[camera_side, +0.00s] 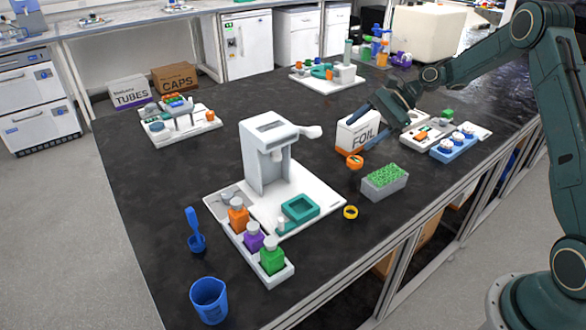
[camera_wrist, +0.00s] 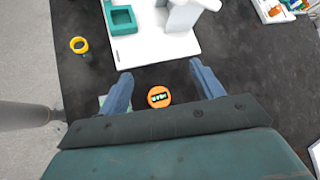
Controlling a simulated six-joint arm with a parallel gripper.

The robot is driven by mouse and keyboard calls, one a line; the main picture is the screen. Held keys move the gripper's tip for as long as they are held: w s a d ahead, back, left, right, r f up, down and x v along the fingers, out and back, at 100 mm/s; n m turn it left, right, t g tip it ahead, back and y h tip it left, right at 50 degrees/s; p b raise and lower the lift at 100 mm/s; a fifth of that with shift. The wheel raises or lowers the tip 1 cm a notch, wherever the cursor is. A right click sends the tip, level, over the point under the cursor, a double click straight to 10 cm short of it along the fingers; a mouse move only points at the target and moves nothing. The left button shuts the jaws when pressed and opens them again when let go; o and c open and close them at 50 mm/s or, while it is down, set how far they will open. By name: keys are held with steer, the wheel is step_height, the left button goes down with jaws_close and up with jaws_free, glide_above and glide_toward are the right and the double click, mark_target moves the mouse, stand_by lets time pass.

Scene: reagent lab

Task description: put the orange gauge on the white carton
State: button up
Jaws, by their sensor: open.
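The orange gauge (camera_side: 355,162) is a small round dial in front of the white carton (camera_side: 350,139), which is marked FOIL. In the wrist view the gauge (camera_wrist: 159,97) shows its dark display face between my two fingers, with a gap on each side. My gripper (camera_side: 358,135) is open and empty, its fingers reaching down across the carton's front, above the gauge. In the wrist view my gripper (camera_wrist: 158,80) has its fingers spread wide. The carton is not clearly visible there.
A yellow ring (camera_side: 350,212) and a grey tub with green contents (camera_side: 384,182) stand nearby. A white board (camera_side: 322,196) bears a white machine and a teal tray. A blue rack (camera_side: 453,146) is to the right. Dark bench is bare left of the carton.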

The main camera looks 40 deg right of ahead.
mark_target(350, 163)
steer(key=d+f+m+y, duration=0.1)
steer(key=f, duration=0.1)
steer(key=d+f+m, duration=0.2)
steer(key=f, duration=0.1)
steer(key=d+f+m+t+y, duration=0.1)
steer(key=d+f+m, duration=0.1)
steer(key=f, duration=0.1)
steer(key=shift+f+y, duration=0.25)
steer(key=shift+y, duration=0.05)
steer(key=shift+s+d+f+m+t+y, duration=0.2)
steer(key=shift+d+f+m+t+y, duration=0.15)
steer(key=shift+f, duration=0.25)
steer(key=shift+a, duration=0.15)
steer(key=shift+w+a+f, duration=0.2)
steer(key=shift+w+a, duration=0.1)
steer(key=shift+a, duration=0.2)
steer(key=shift+x, duration=3.1)
steer(key=c, duration=1.2)
steer(key=shift+o, duration=0.2)
